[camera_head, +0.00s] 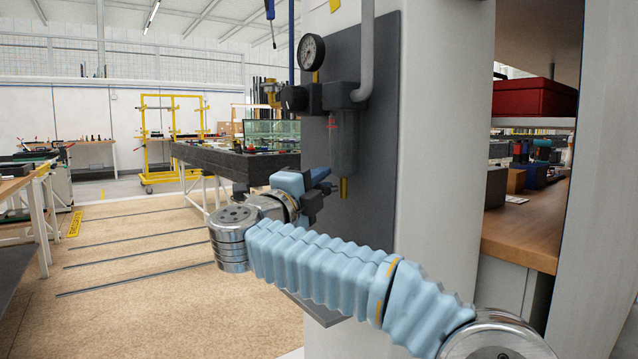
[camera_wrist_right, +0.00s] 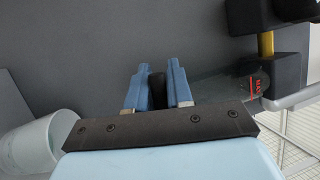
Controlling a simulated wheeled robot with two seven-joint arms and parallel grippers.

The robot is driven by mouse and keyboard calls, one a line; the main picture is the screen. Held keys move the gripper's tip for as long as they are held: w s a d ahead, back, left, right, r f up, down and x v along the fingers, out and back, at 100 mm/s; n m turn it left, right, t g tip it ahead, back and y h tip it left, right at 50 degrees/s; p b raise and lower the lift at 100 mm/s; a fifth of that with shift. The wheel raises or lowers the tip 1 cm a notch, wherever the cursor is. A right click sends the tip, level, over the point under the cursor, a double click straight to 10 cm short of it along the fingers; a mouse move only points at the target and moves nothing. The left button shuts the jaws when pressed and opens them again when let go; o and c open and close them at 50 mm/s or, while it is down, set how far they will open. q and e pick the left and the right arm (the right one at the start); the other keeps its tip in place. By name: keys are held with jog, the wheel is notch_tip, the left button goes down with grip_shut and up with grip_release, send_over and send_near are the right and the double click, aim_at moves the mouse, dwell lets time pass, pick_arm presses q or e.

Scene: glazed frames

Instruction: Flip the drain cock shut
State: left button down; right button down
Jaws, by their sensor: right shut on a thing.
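The filter unit's clear bowl (camera_head: 343,140) hangs on a dark grey panel in the head view, with a brass drain fitting (camera_head: 344,188) pointing down below it. My right gripper (camera_head: 322,178) is at the lower left of the bowl, beside this fitting. In the right wrist view, the two blue fingers (camera_wrist_right: 157,80) are closed on a dark upright piece (camera_wrist_right: 157,91), apparently the drain cock's lever. The bowl, with a red mark (camera_wrist_right: 255,86), lies to the right of the fingers there. The lever's exact angle is hidden by the fingers. My left gripper is not in view.
A pressure gauge (camera_head: 311,52) and a grey pipe (camera_head: 366,50) sit above the bowl. A white bucket (camera_wrist_right: 35,145) shows at the left in the wrist view. A pale column stands to the right of the panel. Open floor lies left.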

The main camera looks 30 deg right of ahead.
jog(key=shift+f+n+y+p, duration=0.3)
jog(key=shift+n+y, duration=0.2)
jog(key=shift+n, duration=0.2)
jog(key=c, duration=1.1)
grip_release()
jog(key=b+v, duration=0.2)
jog(key=v, duration=1.1)
jog(key=shift+s+a+f, duration=0.2)
jog(key=shift+a, duration=0.15)
